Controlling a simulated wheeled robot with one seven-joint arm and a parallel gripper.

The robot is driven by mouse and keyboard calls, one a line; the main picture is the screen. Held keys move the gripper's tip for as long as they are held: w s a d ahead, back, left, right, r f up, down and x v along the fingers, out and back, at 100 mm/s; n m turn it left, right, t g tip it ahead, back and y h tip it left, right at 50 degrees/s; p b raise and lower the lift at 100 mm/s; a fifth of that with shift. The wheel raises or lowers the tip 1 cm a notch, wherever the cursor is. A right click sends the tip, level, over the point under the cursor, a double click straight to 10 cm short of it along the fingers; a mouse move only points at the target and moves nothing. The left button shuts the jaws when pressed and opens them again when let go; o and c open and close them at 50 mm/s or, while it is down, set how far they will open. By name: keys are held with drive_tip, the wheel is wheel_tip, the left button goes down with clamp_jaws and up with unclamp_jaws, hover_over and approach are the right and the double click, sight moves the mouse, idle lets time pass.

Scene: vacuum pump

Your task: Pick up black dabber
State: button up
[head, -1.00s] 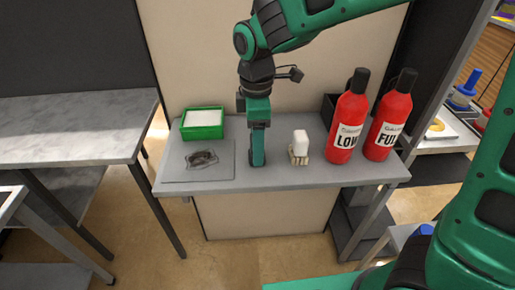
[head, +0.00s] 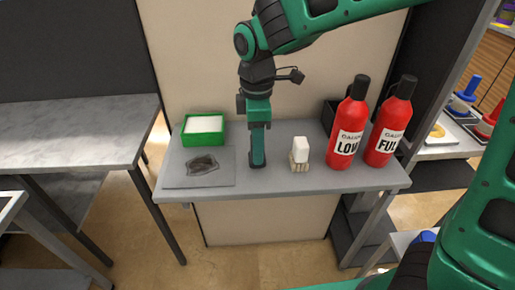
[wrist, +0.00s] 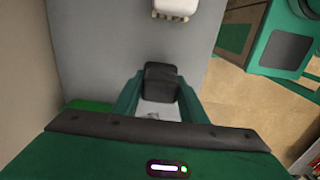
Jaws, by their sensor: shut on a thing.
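My gripper (head: 257,160) points straight down at the grey table, between the grey mat and the white block. In the wrist view, its two green fingers (wrist: 158,98) are closed on both sides of a black, rounded block, the black dabber (wrist: 161,75). In the head view, the fingers hide most of the dabber, and only a dark patch shows at their tips, close to the table top. I cannot tell whether the dabber touches the table.
A white block on a pale stand (head: 300,150) is close on the right. Two red bottles (head: 347,130) stand further right. A green tray with white contents (head: 203,139) is at the back left. A grey mat with a dark piece (head: 222,178) lies on the left. The table's front edge is clear.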

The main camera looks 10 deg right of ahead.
wheel_tip(320, 180, up, 3)
drive_tip(key=s+a+r, duration=0.6)
drive_tip(key=s+a, duration=0.1)
drive_tip(key=a, duration=0.2)
drive_tip(key=shift+s+r, duration=0.3)
drive_tip(key=o, duration=0.3)
drive_tip(key=shift+d, duration=0.1)
drive_tip(key=shift+c, duration=0.8)
